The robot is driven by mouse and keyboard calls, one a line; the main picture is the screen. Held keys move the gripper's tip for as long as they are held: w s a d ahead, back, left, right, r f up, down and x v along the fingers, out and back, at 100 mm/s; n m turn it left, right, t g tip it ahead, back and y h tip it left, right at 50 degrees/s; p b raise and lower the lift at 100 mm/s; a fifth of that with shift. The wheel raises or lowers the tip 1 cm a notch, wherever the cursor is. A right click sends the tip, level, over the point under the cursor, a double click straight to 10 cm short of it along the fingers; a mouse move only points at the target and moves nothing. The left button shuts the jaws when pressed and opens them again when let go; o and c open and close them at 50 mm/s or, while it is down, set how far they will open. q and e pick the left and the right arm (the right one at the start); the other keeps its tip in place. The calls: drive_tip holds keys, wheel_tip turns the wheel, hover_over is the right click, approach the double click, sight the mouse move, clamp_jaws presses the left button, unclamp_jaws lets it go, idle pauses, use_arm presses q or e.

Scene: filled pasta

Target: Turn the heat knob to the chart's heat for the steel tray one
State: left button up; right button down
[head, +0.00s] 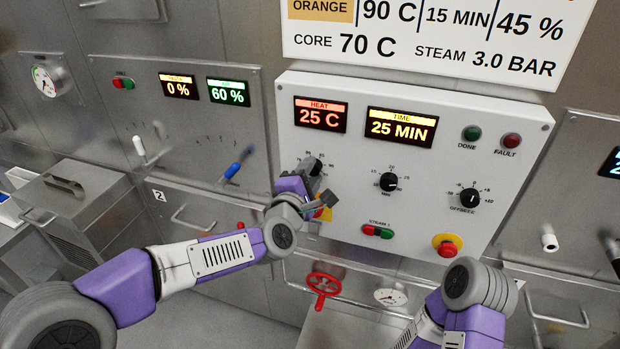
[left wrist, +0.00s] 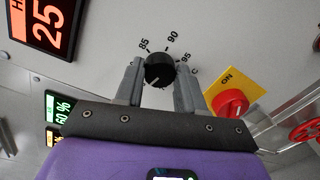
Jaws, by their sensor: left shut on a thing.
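The heat knob (left wrist: 160,70) is black and round on the pale control panel (head: 290,140). In the left wrist view it sits between my left gripper's fingers (left wrist: 160,86), with 85, 90 and 95 printed around its upper side and a pale mark on its lower side. In the head view my left gripper (head: 312,178) is shut at the knob and mostly hides it. The red heat display (head: 319,115) reads 25 C. The chart (head: 420,35) shows an orange row with 90 C, 15 MIN and 45 %; its upper part is cut off. My right gripper is not visible.
The time display (head: 401,127) reads 25 MIN. A time knob (head: 388,182), another knob (head: 468,197) and a red stop button (head: 446,246) are to the right. A red-on-yellow switch (left wrist: 230,103) is close to my left gripper. A red valve wheel (head: 323,284) is below.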

use_arm(q)
drive_tip(key=m, duration=0.4)
drive_tip(key=shift+d, duration=0.1)
drive_tip(key=m+y, duration=0.1)
drive_tip(key=m, duration=0.4)
drive_tip(key=shift+f+m, duration=0.1)
drive_tip(key=shift+m, duration=0.2)
drive_tip(key=m+p, duration=0.1)
drive_tip(key=m, duration=0.4)
drive_tip(key=shift+f+m+t+p, duration=0.1)
drive_tip(key=shift+m+t+p, duration=0.3)
drive_tip(key=shift+m, duration=2.1)
drive_tip(key=o, duration=1)
drive_tip(key=shift+o, duration=0.2)
drive_tip(key=shift+s, duration=0.1)
